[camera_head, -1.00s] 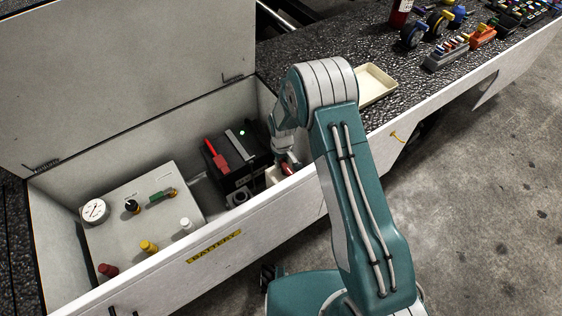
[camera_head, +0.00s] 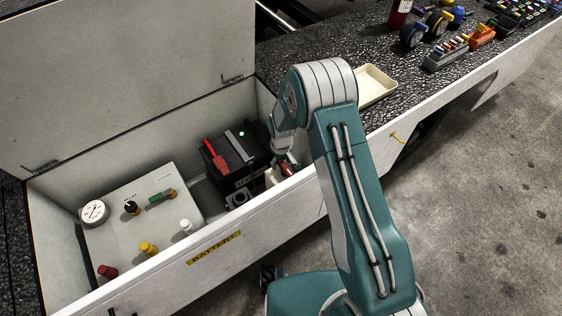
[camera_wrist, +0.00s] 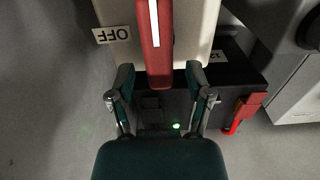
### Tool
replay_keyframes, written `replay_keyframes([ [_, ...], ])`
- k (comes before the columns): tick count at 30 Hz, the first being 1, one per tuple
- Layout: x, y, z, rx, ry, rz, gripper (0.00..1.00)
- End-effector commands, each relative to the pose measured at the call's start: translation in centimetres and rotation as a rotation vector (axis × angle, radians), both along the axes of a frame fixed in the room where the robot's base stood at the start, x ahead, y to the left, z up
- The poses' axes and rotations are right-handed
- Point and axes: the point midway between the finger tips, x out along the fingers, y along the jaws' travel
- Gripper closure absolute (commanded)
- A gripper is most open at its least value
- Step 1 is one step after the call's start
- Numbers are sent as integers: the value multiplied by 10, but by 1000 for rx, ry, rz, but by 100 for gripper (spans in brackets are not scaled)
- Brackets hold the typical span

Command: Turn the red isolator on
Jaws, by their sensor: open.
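The red isolator handle (camera_wrist: 158,45), with a white stripe, sits on a cream housing (camera_wrist: 112,14) in the wrist view. An "OFF" label (camera_wrist: 112,35) is at its left. The handle also shows as a small red piece (camera_head: 287,169) in the head view, inside the open battery box, partly hidden by my arm. My gripper (camera_wrist: 159,78) is open, one finger on each side of the handle's near end. I cannot tell whether either finger touches it. In the head view my gripper (camera_head: 284,154) reaches down over the box's right end.
A black battery (camera_head: 240,150) with a red terminal piece (camera_head: 215,155) and a green light stands left of the isolator. A grey panel (camera_head: 140,225) with a gauge and knobs fills the left. The box's front wall (camera_head: 240,240) and raised lid (camera_head: 120,70) bound the space.

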Motion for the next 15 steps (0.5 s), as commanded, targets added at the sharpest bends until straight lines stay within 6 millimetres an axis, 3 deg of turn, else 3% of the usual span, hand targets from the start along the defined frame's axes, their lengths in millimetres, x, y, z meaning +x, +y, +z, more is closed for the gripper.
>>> replay_keyframes([
  [5,1,0,11,1,-2,0,34],
  [15,2,1,80,1,-3,0,34],
])
